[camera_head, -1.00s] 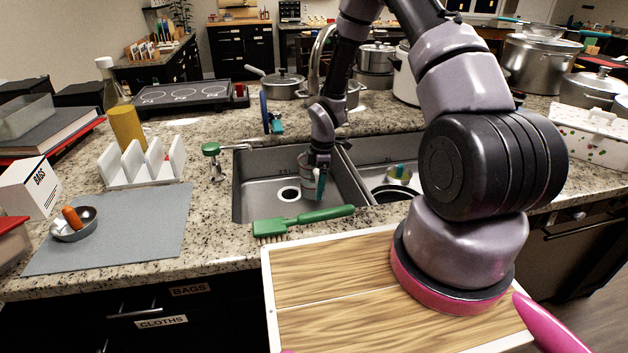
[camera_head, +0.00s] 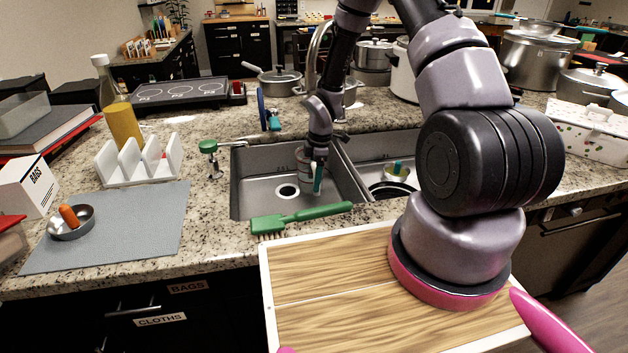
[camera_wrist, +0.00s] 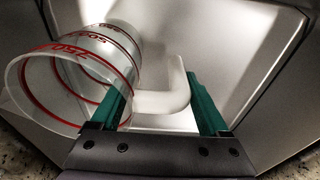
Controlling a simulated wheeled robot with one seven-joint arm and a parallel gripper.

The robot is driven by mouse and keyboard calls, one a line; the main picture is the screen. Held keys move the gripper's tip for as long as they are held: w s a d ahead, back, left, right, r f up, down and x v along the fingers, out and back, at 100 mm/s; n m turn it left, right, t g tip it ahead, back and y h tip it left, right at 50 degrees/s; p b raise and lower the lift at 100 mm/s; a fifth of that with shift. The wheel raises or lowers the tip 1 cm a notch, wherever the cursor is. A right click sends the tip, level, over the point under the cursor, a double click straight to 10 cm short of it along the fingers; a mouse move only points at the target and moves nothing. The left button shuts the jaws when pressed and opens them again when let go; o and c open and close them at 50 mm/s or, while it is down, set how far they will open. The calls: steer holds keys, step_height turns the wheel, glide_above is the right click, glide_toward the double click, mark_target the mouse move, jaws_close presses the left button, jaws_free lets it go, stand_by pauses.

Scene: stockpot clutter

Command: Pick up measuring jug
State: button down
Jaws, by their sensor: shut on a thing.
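The measuring jug (camera_wrist: 75,75) is clear with red markings and lies tilted at the left of the wrist view. Its pale handle (camera_wrist: 178,92) is between the two green fingers of my gripper (camera_wrist: 160,103), which is shut on the jug. The left finger overlaps the jug's wall, so the exact contact there is hard to tell. In the head view my gripper (camera_head: 317,178) is down in the left sink basin, with the jug (camera_head: 303,158) small and partly hidden beside it. I cannot tell whether the jug touches the basin.
The left sink basin (camera_head: 255,195) has walls close around my gripper. A green brush (camera_head: 300,217) lies on the front edge. The faucet (camera_head: 314,55) stands behind. The right basin (camera_head: 375,150) holds a small pot (camera_head: 396,174). A white rack (camera_head: 140,163) stands left.

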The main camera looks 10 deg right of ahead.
step_height(320, 180, up, 17)
steer(key=s, duration=1.7)
steer(key=shift+s, duration=0.4)
stand_by(0.8)
